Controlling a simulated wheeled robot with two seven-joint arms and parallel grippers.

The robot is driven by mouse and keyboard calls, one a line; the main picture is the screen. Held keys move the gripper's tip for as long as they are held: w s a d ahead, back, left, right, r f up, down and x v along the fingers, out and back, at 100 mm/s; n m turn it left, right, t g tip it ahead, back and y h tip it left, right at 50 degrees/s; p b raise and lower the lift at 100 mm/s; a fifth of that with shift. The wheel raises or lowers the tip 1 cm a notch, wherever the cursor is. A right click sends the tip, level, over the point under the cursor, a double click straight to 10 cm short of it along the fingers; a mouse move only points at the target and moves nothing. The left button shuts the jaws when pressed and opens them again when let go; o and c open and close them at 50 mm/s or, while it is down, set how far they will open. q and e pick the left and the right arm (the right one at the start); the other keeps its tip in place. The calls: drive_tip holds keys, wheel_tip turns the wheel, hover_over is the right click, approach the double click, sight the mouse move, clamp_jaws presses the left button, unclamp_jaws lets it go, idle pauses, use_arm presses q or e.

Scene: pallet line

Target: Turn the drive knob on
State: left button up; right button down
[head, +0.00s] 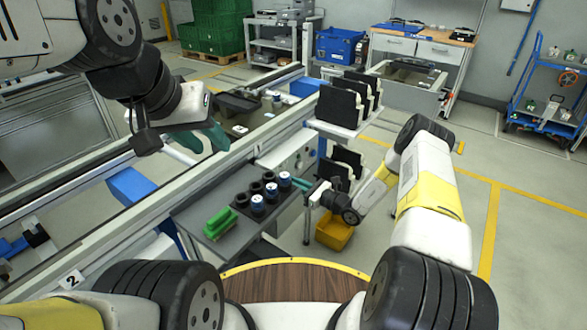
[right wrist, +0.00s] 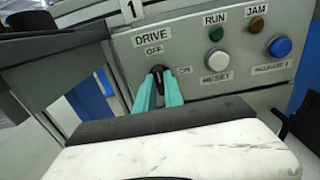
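The drive knob (right wrist: 157,71) is a small black knob on a grey panel, below the labels DRIVE and OFF, with ON to its right. Its pointer seems to stand roughly upright, towards OFF, but the fingers partly cover it. My right gripper (right wrist: 161,88) has its two teal fingers on either side of the knob, close against it. In the head view the right gripper (head: 311,190) reaches the side of the conveyor bench. My left gripper (head: 205,138) hangs above the conveyor, its teal fingers apart and empty.
A grey shelf (head: 240,233) holds several dark and blue-topped cylinders and a green block (head: 220,222). A yellow bin (head: 334,232) stands below.

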drive_tip(key=shift+d+m, duration=0.1)
drive_tip(key=shift+m, duration=0.3)
drive_tip(key=m, duration=1.7)
drive_tip(key=shift+w+d+f, duration=0.1)
drive_tip(key=shift+w+f, duration=0.05)
drive_tip(key=shift+f, duration=0.1)
idle(0.3)
drive_tip(key=c, duration=1.4)
unclamp_jaws()
drive_tip(key=shift+c, duration=0.2)
